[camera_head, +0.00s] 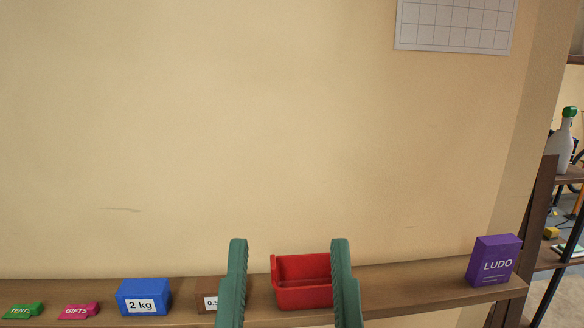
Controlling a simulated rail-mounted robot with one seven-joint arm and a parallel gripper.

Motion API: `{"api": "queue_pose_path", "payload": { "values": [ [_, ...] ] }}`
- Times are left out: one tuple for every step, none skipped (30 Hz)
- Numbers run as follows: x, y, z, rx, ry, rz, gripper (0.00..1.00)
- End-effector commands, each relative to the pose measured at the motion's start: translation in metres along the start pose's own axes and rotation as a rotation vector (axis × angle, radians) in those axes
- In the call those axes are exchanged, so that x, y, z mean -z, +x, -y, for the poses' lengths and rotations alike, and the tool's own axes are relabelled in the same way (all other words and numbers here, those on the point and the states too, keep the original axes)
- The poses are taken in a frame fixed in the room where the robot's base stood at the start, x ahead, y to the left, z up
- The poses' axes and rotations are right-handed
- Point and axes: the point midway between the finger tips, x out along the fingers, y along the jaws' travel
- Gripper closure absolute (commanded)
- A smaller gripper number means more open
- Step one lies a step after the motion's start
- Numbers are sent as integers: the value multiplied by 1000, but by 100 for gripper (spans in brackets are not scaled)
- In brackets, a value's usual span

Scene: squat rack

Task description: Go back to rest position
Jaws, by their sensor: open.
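My gripper (289,285) shows at the bottom middle of the head view, with its two green fingers apart and nothing between them that they hold. A red open bin (302,284) stands on the shelf behind and shows between the fingers. The right finger overlaps the bin's right edge in the picture. The left finger hides part of a brown box (207,300) with a label starting "0.5". The rest of my arm is not in view.
A wooden shelf (410,291) runs along the wall. On it are a green "TENT" item (22,311), a pink "GIFTS" item (78,312), a blue "2 kg" box (145,297) and a purple LUDO box (493,261). A dark rack (541,225) with a white bottle (562,145) is at right.

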Motion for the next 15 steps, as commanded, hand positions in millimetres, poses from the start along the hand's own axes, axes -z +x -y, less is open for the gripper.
{"api": "queue_pose_path", "payload": {
  "values": [
    [45, 31, 0, 1, 1, 0, 47],
    [58, 40, 1, 1, 2, 0, 47],
    [76, 52, 1, 2, 3, 1, 47],
    [88, 62, 1, 2, 4, 1, 47],
    [101, 70, 2, 2, 5, 1, 47],
    [118, 82, 2, 3, 6, 1, 47],
    [130, 90, 2, 4, 7, 1, 47],
    [141, 98, 2, 4, 8, 2, 47],
    [154, 107, 3, 5, 9, 2, 47],
    [163, 114, 3, 5, 9, 2, 47],
    [171, 119, 3, 6, 10, 2, 47],
    [180, 125, 3, 6, 11, 3, 47],
    [185, 129, 3, 6, 11, 3, 47],
    [189, 132, 4, 7, 12, 3, 47],
    [193, 134, 4, 7, 12, 3, 47]
  ]
}}
